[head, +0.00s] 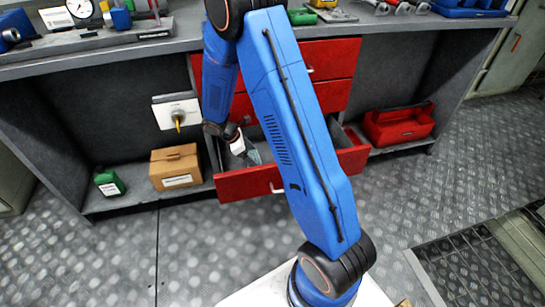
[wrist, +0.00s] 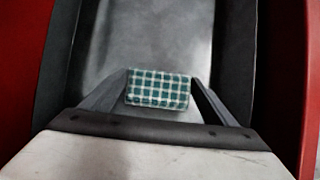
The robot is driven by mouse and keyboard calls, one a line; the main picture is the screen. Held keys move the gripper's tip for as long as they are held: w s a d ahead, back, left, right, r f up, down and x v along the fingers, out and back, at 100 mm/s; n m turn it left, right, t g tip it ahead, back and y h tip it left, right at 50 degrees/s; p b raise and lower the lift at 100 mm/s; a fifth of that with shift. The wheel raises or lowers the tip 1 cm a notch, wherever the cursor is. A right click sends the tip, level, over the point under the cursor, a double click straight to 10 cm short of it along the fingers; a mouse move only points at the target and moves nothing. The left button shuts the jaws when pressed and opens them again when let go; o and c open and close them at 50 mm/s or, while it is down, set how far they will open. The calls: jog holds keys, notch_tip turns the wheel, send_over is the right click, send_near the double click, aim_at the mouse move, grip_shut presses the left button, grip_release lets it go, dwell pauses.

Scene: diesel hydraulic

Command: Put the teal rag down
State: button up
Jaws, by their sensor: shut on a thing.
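The teal rag (wrist: 158,88) is a small folded cloth with a teal and white check. In the wrist view it sits between the two fingers of my gripper (wrist: 160,92), which is shut on it. Behind the rag is the grey floor of an open red drawer (head: 247,184). In the head view my gripper (head: 250,157) is down inside that drawer, at its left part. The rag is hard to make out there. I cannot tell whether the rag touches the drawer floor.
A cardboard box (head: 176,167) and a green canister (head: 108,182) are on the low shelf at left. A red toolbox (head: 399,125) is at right. Tools lie on the bench top.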

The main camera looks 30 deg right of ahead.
jog(key=d, duration=0.2)
jog(key=s+d, duration=0.1)
jog(key=shift+d+f, duration=0.1)
jog(key=shift+f, duration=0.3)
jog(key=shift+s+d, duration=0.2)
jog(key=shift+d, duration=0.55)
jog(key=shift+s+d, duration=0.25)
jog(key=shift+d, duration=0.5)
jog(key=shift+s+d, duration=0.2)
jog(key=shift+d, duration=0.55)
jog(key=shift+f, duration=0.55)
jog(key=shift+f, duration=0.15)
jog(key=o, duration=1.1)
jog(key=v, duration=1.2)
